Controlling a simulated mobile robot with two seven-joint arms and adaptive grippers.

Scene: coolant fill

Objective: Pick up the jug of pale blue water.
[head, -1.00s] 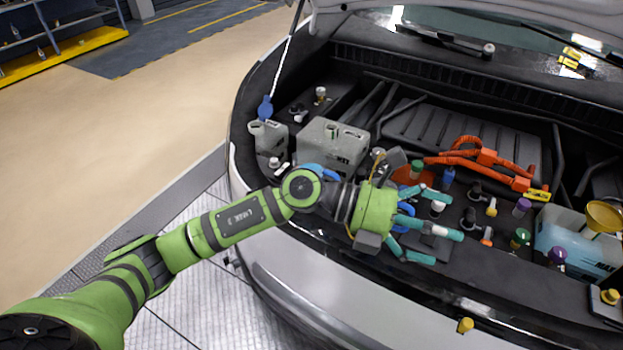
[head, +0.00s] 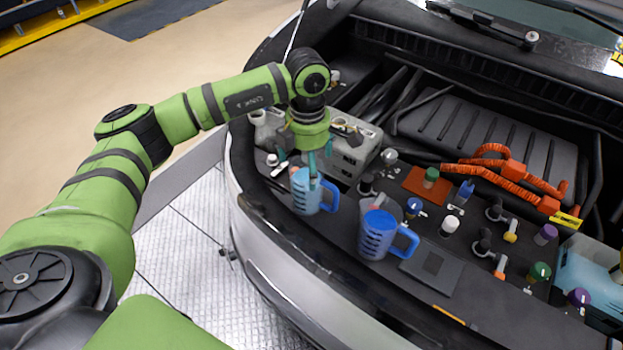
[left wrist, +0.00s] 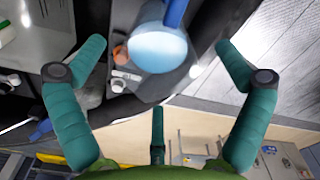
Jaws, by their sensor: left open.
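The jug of pale blue water (head: 304,194) stands upright on the dark front ledge of the engine bay, its blue handle toward the right. My left gripper (head: 307,170) points down over it with its teal fingers open, and one finger crosses in front of the jug's top. In the left wrist view, the pale blue jug (left wrist: 157,52) shows between the spread fingertips of the left gripper (left wrist: 160,48); I cannot tell whether they touch it. A second jug with deeper blue liquid (head: 376,240) stands to the right. My right gripper is not in view.
A grey tank (head: 350,152) stands close behind the gripper. Several coloured caps and orange cables (head: 505,172) lie to the right. A flat dark pad (head: 432,270) lies beside the deeper blue jug. The bumper edge is just in front of the jugs.

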